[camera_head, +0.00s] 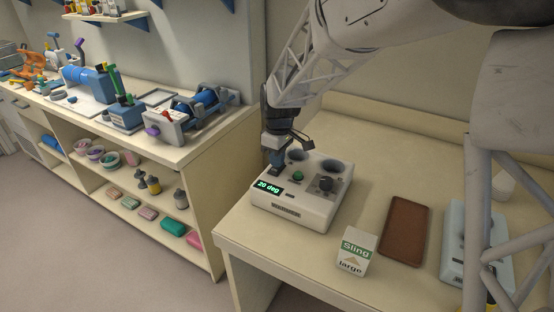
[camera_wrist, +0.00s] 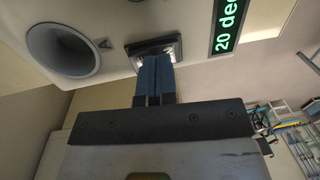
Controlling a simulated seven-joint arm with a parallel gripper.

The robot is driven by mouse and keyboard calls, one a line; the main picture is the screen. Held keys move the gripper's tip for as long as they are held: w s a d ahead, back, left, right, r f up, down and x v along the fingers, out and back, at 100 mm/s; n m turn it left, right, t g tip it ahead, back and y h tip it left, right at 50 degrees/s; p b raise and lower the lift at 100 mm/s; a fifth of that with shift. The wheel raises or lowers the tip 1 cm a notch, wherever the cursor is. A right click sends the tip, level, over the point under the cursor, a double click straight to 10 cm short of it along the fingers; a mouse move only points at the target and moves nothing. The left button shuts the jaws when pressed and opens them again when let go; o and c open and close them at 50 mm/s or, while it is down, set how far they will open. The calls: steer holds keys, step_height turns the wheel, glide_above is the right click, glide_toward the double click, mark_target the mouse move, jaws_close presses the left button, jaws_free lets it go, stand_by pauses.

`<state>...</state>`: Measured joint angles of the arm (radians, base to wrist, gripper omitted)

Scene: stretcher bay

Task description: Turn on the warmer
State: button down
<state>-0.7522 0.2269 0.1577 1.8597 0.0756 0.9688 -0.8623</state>
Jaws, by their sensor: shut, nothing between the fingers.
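My gripper (camera_head: 275,172) points down at the warmer's back left corner, behind the display. In the wrist view its blue fingers (camera_wrist: 154,62) are shut together with nothing between them. Their tips are at a dark framed switch (camera_wrist: 151,46), beside a well (camera_wrist: 62,50) and the lit display (camera_wrist: 227,22). The fingers cover part of the switch; I cannot tell its position.
A white and green "Sling large" box (camera_head: 356,251) stands in front of the warmer. A brown tray (camera_head: 405,229) and a pale blue device (camera_head: 457,239) are to the right. A workbench (camera_head: 212,147) with tools and shelves stands to the left.

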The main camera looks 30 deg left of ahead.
mark_target(276, 172)
step_height(276, 172, up, 14)
steer(key=s, duration=0.2)
steer(key=shift+f, duration=0.2)
stand_by(0.4)
steer(key=s+d+r+m+t, duration=0.15)
steer(key=d+m, duration=0.25)
steer(key=d, duration=1.2)
steer(key=s+d+r+m, duration=0.3)
steer(key=d+m, duration=0.2)
steer(key=d, duration=1)
steer(key=s+d+f+m+t, duration=0.1)
steer(key=s+d+f+m, duration=0.2)
steer(key=s+d, duration=0.6)
steer(key=s+d+f+m+t, duration=0.1)
steer(key=s+d+f+m, duration=0.2)
steer(key=s+d+m, duration=0.3)
steer(key=s+d, duration=0.3)
steer(key=d, duration=0.3)
steer(key=shift+s+d+f, duration=0.15)
steer(key=shift+d, duration=0.2)
